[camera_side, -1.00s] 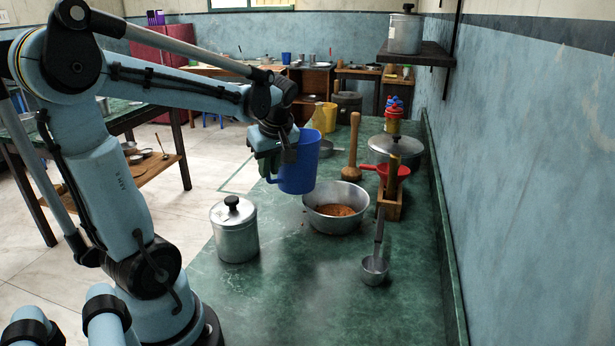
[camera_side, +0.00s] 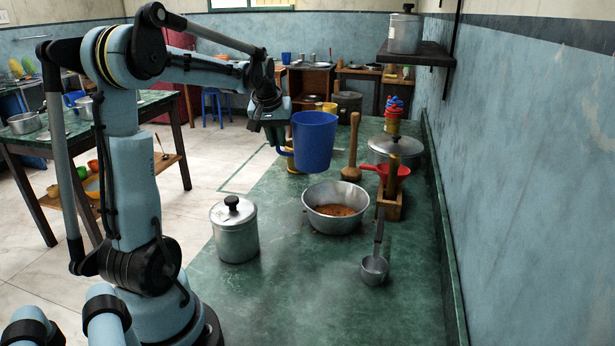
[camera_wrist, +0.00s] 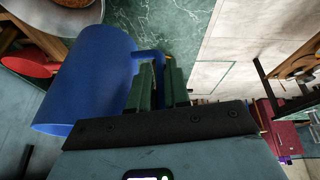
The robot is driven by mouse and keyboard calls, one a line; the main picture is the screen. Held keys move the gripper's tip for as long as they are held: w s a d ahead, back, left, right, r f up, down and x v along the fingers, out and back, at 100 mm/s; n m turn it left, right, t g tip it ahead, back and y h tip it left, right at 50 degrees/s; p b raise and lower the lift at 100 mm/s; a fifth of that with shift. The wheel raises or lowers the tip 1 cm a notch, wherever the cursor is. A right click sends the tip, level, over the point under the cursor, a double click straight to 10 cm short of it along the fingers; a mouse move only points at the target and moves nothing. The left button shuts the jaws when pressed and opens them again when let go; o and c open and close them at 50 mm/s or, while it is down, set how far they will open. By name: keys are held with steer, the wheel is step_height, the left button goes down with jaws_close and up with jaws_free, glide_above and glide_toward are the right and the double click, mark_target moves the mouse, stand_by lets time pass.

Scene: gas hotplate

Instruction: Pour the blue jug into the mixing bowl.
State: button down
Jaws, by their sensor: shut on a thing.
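The blue jug (camera_side: 314,141) is held upright in the air by my gripper (camera_side: 281,146). In the side view it is just above and behind the metal mixing bowl (camera_side: 312,222), which stands on the green counter with brown grainy contents (camera_side: 336,210). In the wrist view the blue jug (camera_wrist: 88,80) fills the left side, and my gripper's green fingers (camera_wrist: 162,85) are shut on its handle. The inside of the jug is hidden in both views.
A lidded metal canister (camera_side: 234,232) stands left of the bowl. A wooden pestle (camera_side: 352,150), a red funnel on a wooden stand (camera_side: 391,205) and a lidded pot (camera_side: 396,149) stand behind. The counter's front is clear.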

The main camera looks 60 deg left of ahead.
mark_target(279, 152)
steer(key=f+m+y, duration=0.1)
steer(key=a+f+m+y, duration=0.1)
steer(key=y, duration=0.1)
steer(key=shift+w+t, duration=0.2)
steer(key=shift+t, duration=0.1)
steer(key=y, duration=0.1)
steer(key=d+f+y, duration=0.1)
steer(key=y, duration=0.1)
steer(key=f+y, duration=0.1)
steer(key=shift+d+m+y, duration=0.3)
steer(key=shift+m+y, duration=0.1)
steer(key=shift+d, duration=0.1)
steer(key=shift+d+r+t+y, duration=0.3)
steer(key=shift+d+y, duration=0.2)
steer(key=shift+y, duration=0.6)
steer(key=shift+d, duration=0.15)
